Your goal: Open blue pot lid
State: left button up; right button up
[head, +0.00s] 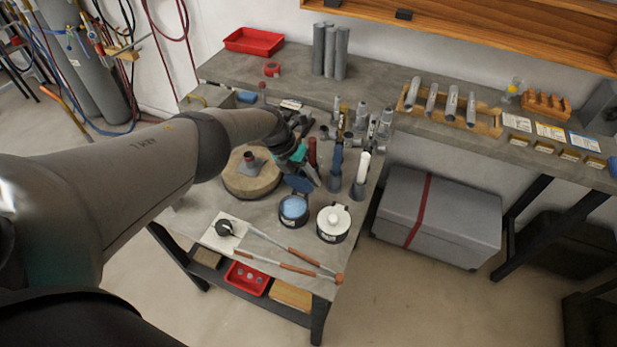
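The blue pot (293,209) stands near the front of the workbench, with a light blue surface showing inside its dark rim. A dark blue lid (298,184) is tilted up at its back edge, so the pot looks open. My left gripper (312,177) reaches in from the left and points down just behind and right of the lid. The view is too small to tell whether its fingers touch the lid or are apart. My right gripper is not in view.
A white-lidded pot (333,222) stands close to the right of the blue pot. Long rods with orange handles (300,262) lie in front. A round wooden block (250,182) is at left. Several upright tools and tubes (359,180) crowd the area behind and right.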

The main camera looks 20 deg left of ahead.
pick_arm(q)
jog(key=o, duration=0.4)
jog(key=shift+a+r+p, duration=0.2)
jog(key=shift+r+p, duration=0.35)
jog(key=shift+p+v, duration=4.05)
jog(key=shift+v, duration=3.05)
